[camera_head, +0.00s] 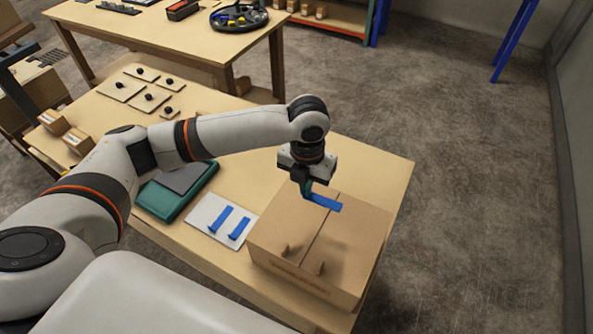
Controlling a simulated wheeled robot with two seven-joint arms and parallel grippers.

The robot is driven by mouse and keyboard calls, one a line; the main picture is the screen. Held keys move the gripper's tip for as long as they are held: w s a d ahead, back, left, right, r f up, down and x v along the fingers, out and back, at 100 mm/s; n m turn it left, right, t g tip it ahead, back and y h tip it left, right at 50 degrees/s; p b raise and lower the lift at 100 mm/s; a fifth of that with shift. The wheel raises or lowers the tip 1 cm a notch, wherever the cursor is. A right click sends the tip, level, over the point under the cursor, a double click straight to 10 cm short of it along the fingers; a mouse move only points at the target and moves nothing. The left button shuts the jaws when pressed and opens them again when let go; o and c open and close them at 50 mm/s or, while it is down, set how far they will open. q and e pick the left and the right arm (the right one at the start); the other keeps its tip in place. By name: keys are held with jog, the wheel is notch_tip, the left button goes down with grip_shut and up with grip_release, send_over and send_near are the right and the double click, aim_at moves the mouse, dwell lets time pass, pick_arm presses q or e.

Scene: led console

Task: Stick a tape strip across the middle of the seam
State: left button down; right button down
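A cardboard box (345,247) stands near the right end of the table, with a dark seam (318,231) running across its closed top. My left gripper (306,193) is over the far part of the box top, pointing down. It is shut on a blue tape strip (325,203), which sticks out to the right over the seam line. I cannot tell whether this strip touches the cardboard. Two more blue strips, a left one (221,219) and a right one (239,228), lie on a white card (209,213) left of the box. My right gripper is not in view.
A green case with a grey top (172,199) lies left of the white card. Small boards with black knobs (149,97) and small cardboard boxes (77,141) are farther left. Another table (172,37) stands behind. Bare tabletop (380,165) lies behind the box.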

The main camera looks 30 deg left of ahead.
pick_arm(q)
jog(key=shift+d+r, duration=0.15)
jog(key=shift+d, duration=0.25)
jog(key=shift+d+m, duration=0.15)
jog(key=shift+m, duration=0.15)
jog(key=shift+s+f+b, duration=0.1)
jog(key=shift+f+b, duration=0.55)
jog(key=shift+b, duration=0.05)
jog(key=b, duration=0.7)
send_over(307, 218)
notch_tip(307, 218, down, 6)
jog(key=shift+r, duration=0.1)
jog(key=shift+f, duration=1.5)
dwell(0.4)
jog(key=c, duration=1.6)
grip_release()
jog(key=shift+o, duration=0.2)
